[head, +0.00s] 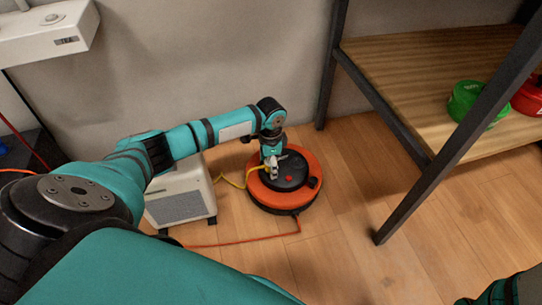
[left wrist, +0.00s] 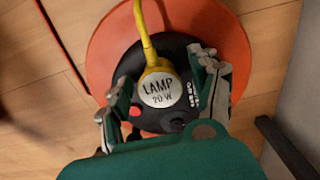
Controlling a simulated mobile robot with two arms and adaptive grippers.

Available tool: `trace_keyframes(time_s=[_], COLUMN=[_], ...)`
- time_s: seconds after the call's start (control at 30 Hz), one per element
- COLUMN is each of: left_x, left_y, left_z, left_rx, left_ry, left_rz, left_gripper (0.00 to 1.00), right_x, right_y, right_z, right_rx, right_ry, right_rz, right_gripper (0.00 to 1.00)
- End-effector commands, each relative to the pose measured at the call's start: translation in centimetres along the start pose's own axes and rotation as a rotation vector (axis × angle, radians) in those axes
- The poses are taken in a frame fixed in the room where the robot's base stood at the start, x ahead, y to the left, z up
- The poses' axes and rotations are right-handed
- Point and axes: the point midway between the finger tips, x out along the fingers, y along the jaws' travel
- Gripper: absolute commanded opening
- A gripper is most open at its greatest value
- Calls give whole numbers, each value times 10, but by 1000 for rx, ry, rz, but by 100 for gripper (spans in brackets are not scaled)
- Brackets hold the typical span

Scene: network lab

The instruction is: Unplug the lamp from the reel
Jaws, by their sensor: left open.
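The cable reel (head: 308,196) lies flat on the floor, an orange disc with a black hub. It also shows in the left wrist view (left wrist: 226,30). The lamp plug (left wrist: 160,88) is yellow with a round face marked "LAMP 20 W", and it sits on the black hub. Its yellow cord (head: 228,183) runs left from the reel. My left gripper (head: 272,170) is directly over the hub. In the left wrist view it is open, with one finger on each side of the plug and gaps visible. The plug's lower part is hidden. My right gripper does not show.
A white box-shaped unit (head: 182,198) stands just left of the reel. An orange cable (head: 255,240) runs along the floor from the reel. A shelf with a dark metal frame (head: 455,150) stands to the right, carrying a green reel (head: 465,97) and a red one (head: 529,97).

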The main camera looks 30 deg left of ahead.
Motion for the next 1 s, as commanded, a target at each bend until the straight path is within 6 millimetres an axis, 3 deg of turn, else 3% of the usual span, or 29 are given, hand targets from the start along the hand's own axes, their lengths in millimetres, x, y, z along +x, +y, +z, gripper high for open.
trace_keyframes(time_s=[0.27, 0.73, 1.0], left_x=[0, 0, -2], left_y=[0, 0, 0], left_z=[0, 0, 0], left_rx=[0, 0, 0], left_ry=[1, 1, 1], left_rz=[0, 0, -1], left_gripper=[62, 2, 0], right_x=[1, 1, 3], right_y=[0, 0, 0], right_z=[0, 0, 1], right_rx=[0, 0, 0], right_ry=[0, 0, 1], right_rz=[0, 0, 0], right_gripper=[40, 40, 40])
